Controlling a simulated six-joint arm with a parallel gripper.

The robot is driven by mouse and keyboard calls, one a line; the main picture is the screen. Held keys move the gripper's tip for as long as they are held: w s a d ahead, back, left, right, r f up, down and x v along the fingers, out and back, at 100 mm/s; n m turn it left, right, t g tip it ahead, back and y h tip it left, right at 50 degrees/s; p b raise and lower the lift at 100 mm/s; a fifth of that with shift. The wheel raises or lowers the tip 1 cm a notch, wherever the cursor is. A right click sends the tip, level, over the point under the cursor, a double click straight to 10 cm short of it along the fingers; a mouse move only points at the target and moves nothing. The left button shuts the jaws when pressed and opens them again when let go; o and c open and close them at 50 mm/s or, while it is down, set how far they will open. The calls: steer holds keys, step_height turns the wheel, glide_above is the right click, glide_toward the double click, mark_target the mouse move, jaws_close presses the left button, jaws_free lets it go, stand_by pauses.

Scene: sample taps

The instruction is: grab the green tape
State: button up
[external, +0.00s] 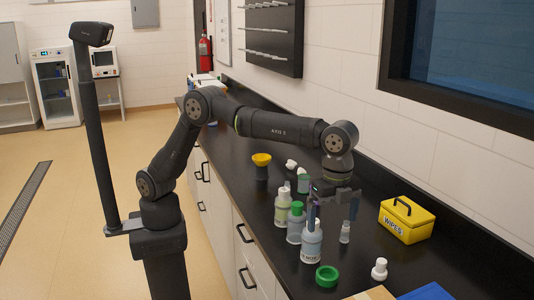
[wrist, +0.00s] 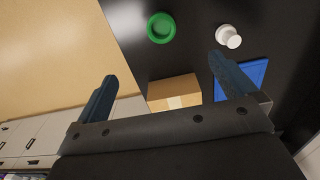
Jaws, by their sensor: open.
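The green tape (external: 327,283) is a thick ring lying flat on the black bench near its front edge, below the bottles in the external view. In the wrist view the green tape (wrist: 161,40) is near the top, left of a small white item. My gripper (external: 333,208) hangs above the bench, over or near the bottles, farther from the camera than the tape. In the wrist view my gripper (wrist: 162,68) is open, its two fingers wide apart with nothing held between them. The tape lies beyond the fingertips in that view.
Several bottles (external: 311,243) stand around and below my gripper. A small white item (external: 379,270) is right of the tape. A yellow wipes box (external: 408,222) is farther right. A cardboard box (wrist: 174,93) and a blue item (wrist: 252,73) lie near the tape.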

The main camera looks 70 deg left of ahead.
steer(key=shift+c, duration=0.2)
steer(key=c, duration=0.4)
steer(key=shift+s, duration=0.1)
steer(key=n+t+h, duration=0.2)
steer(key=n+t, duration=0.2)
steer(key=n, duration=0.9)
glide_toward(323, 265)
steer(key=shift+n, duration=0.3)
steer(key=d+f, duration=0.3)
steer(key=shift+w+a+x, duration=0.1)
steer(key=shift+w+x, duration=0.05)
steer(key=shift+x, duration=1.2)
steer(key=shift+w+a+x, duration=0.1)
steer(key=shift+w+x, duration=0.05)
steer(key=shift+x, duration=1.2)
